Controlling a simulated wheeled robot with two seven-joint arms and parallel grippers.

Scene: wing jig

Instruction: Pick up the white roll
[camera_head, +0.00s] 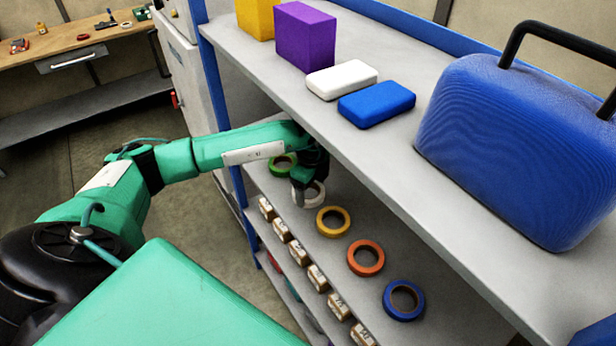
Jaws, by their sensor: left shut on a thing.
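The white roll (314,195) is at the middle shelf of the rack, between the green roll and the yellow roll. My left gripper (305,188) reaches in from the left under the top shelf and is shut on the white roll. Its fingers cover part of the roll, and I cannot tell whether the roll is clear of the shelf. My right gripper is not in view.
A green roll (281,160), yellow roll (333,222), orange roll (366,258) and blue roll (403,300) lie on the middle shelf (349,193). The top shelf (400,165) overhangs my left gripper and holds boxes and a blue case (515,140).

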